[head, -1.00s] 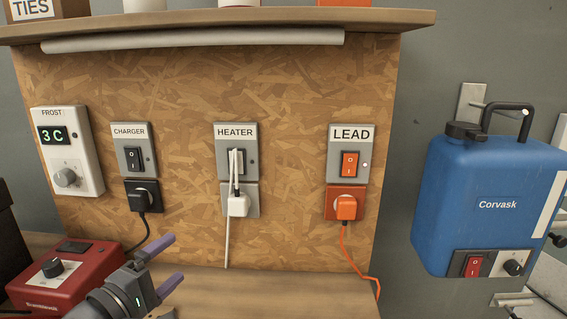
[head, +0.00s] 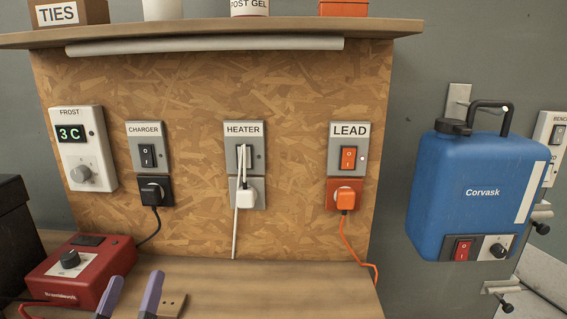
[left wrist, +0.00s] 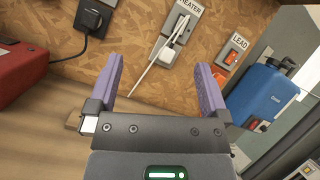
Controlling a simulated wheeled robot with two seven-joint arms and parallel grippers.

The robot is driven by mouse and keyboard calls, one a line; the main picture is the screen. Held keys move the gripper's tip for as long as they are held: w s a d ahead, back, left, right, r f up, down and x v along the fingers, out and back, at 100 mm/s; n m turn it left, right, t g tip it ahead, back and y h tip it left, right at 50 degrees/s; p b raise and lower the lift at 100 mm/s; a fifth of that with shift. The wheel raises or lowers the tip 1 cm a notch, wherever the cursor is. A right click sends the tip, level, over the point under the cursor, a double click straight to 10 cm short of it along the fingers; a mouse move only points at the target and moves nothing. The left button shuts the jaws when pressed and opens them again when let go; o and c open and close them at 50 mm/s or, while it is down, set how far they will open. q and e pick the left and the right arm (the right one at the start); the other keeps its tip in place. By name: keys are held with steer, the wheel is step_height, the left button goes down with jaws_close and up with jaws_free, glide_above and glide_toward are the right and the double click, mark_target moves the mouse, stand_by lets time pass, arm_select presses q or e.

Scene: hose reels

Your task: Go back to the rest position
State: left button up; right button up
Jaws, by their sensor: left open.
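My left gripper (head: 131,298) shows at the bottom of the head view, only its two purple fingers in sight. In the left wrist view the left gripper (left wrist: 160,88) is open and empty, its fingers wide apart, with the board behind the gap. It is in front of the board, above the bench, touching nothing that I can see. My right gripper is not in view.
The board (head: 300,100) carries CHARGER (head: 148,147), HEATER (head: 245,147) and LEAD (head: 348,148) switches with plugs below, and a FROST unit (head: 83,148). A red box (head: 80,270) is on the bench (head: 300,285). A blue Corvask tank (head: 475,190) hangs right. A shelf (head: 380,22) overhangs.

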arm_select(q)
steer(key=s+a+f+n+g+y, duration=0.25)
steer(key=f+n+g+y, duration=0.35)
steer(key=n, duration=0.5)
steer(key=s+a+f+n+g+y, duration=0.15)
steer(key=s+f+n+g, duration=0.25)
steer(key=f+n, duration=0.5)
steer(key=s+d+f+n+g+h, duration=0.4)
steer(key=s+d+f+n+g, duration=0.1)
steer(key=s, duration=0.3)
steer(key=s+d+f+n+g+h, duration=0.4)
steer(key=s+d+f+n+g, duration=0.1)
steer(key=s, duration=0.2)
steer(key=s+a+f+g, duration=0.1)
steer(key=s+f, duration=0.1)
steer(key=f, duration=0.7)
steer(key=s+a+f+g, duration=0.1)
steer(key=s+f, duration=0.1)
steer(key=f, duration=0.7)
steer(key=s+a+f+m+g+y, duration=0.1)
steer(key=s+a+f, duration=0.2)
steer(key=s+f, duration=0.6)
steer(key=s, duration=0.4)
steer(key=shift+s+a, duration=0.2)
steer(key=shift+a, duration=0.15)
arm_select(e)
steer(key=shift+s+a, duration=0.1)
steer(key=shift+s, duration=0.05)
